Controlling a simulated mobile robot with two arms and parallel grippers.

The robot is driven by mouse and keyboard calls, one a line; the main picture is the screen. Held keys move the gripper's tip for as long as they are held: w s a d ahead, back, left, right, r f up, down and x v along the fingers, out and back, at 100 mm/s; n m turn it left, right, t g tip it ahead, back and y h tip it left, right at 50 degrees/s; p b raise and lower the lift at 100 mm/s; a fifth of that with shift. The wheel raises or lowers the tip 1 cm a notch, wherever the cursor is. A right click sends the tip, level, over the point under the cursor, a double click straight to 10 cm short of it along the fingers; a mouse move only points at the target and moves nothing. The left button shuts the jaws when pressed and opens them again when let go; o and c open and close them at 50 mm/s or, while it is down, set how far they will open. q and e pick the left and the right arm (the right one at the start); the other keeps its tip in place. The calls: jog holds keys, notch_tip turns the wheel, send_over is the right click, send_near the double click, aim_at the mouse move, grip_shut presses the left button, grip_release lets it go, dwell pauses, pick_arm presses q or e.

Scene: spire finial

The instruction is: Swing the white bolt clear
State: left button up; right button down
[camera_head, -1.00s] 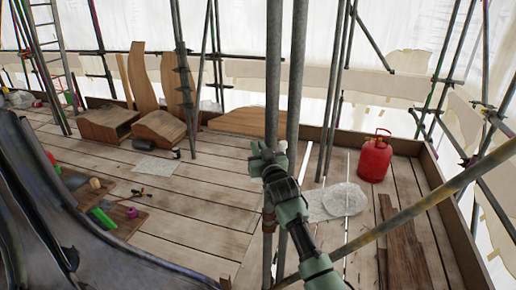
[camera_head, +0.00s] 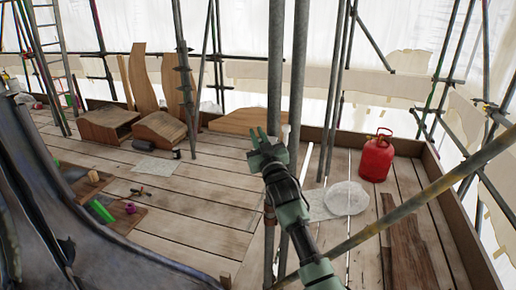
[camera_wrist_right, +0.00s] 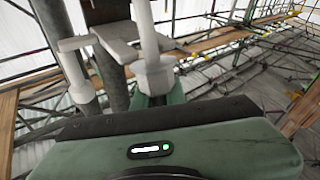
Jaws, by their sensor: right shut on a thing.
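My right gripper (camera_head: 261,138) is up against the grey scaffold poles (camera_head: 274,70) in the middle of the head view, its green fingers pointing upward. In the right wrist view, a white bolt (camera_wrist_right: 148,30) with a thick white collar (camera_wrist_right: 153,73) stands in front of the green gripper body, close against a dark pole. I take it as the thing in the jaws; the fingertips are largely hidden there. A flat white piece (camera_wrist_right: 115,42) lies beside it. In the head view only a small pale bit shows beside the gripper. My left gripper is not in view.
Scaffold poles stand close around my right arm, and a diagonal pole (camera_head: 420,200) crosses at lower right. A red gas bottle (camera_head: 376,157) and a plastic-wrapped bundle (camera_head: 345,198) are on the planks. Curved wooden pieces (camera_head: 160,128) stand behind. A dark curved surface (camera_head: 100,250) fills the lower left.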

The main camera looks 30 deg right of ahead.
jog(key=s+a+f+n+t+y+b, duration=0.3)
jog(key=n+b, duration=0.5)
jog(key=b, duration=0.7)
jog(key=shift+s+a+f+t+y, duration=0.35)
jog(key=shift+s+a+t+y, duration=0.4)
jog(key=shift+a+t, duration=0.65)
jog(key=shift+d, duration=0.15)
jog(key=c, duration=1.5)
grip_release()
jog(key=shift+o, duration=0.2)
jog(key=shift+r, duration=0.1)
jog(key=shift+s, duration=0.1)
